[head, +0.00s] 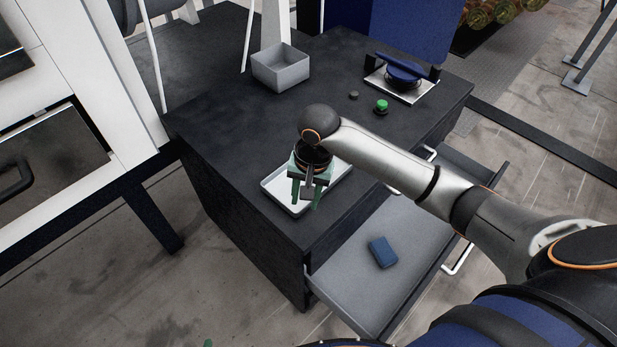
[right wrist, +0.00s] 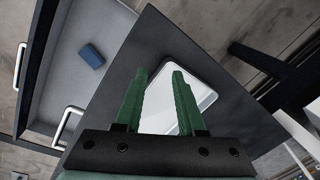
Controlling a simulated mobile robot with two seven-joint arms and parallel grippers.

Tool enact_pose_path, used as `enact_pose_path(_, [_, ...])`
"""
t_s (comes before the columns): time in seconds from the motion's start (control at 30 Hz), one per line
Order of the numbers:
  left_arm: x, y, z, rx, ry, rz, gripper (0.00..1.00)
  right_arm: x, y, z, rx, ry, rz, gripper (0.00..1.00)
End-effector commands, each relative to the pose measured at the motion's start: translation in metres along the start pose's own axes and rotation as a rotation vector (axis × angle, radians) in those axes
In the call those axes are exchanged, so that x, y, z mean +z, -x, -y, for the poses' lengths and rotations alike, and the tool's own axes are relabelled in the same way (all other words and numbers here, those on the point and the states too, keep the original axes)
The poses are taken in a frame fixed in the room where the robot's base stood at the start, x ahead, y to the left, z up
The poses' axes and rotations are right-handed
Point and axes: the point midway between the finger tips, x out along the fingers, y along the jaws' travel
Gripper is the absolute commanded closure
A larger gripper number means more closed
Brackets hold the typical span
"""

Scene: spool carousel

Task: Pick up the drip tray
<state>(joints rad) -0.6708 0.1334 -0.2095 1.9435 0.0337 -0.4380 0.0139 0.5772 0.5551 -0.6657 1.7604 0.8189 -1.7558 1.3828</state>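The drip tray (head: 273,189) is a shallow white tray with a raised rim, lying flat on the dark cabinet top near its front corner. My right gripper (head: 306,204) is over the tray and hides part of it. In the right wrist view its two green fingers (right wrist: 164,72) are apart, with the white tray (right wrist: 160,112) showing beyond and between them. Nothing is held between the fingers. I cannot tell how high the fingertips are above the tray. Only a small green tip, probably of my left gripper (head: 208,343), shows at the bottom edge of the head view.
Open drawers stick out from the cabinet (head: 230,150); the nearer one (head: 350,270) holds a blue block (head: 383,252). A grey bin (head: 281,68), a green button (head: 381,105) and a blue device on a white plate (head: 403,78) are farther back. The cabinet top's middle is mostly clear.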

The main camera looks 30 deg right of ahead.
Motion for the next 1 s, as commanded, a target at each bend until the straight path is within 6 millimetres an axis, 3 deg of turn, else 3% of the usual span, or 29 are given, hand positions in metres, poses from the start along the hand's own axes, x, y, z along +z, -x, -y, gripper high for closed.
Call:
enact_pose_path(0.03, [0.002, 0.000, 0.000, 0.000, 0.000, 0.002, 0.00, -0.019, 0.012, -0.002, 0.024, -0.079, -0.014, 0.61])
enact_pose_path(0.2, [0.001, 0.000, 0.001, -0.002, 0.000, 0.000, 0.00, -0.058, 0.046, -0.010, 0.079, -0.335, -0.025, 0.61])
enact_pose_path(0.43, [0.000, -0.001, 0.003, -0.005, -0.001, -0.005, 0.00, -0.082, 0.071, -0.018, 0.107, -0.524, -0.031, 0.61])
enact_pose_path(0.57, [0.000, -0.004, 0.003, -0.005, -0.002, -0.008, 0.00, -0.084, 0.060, -0.020, 0.111, -0.547, -0.030, 0.61])
enact_pose_path(0.8, [0.001, -0.010, 0.002, 0.000, -0.005, -0.006, 0.00, -0.084, 0.016, -0.026, 0.110, -0.544, -0.030, 0.61])
enact_pose_path(1.0, [-0.003, -0.012, 0.000, 0.006, -0.007, -0.015, 0.00, -0.084, 0.001, -0.027, 0.107, -0.542, -0.031, 0.61])
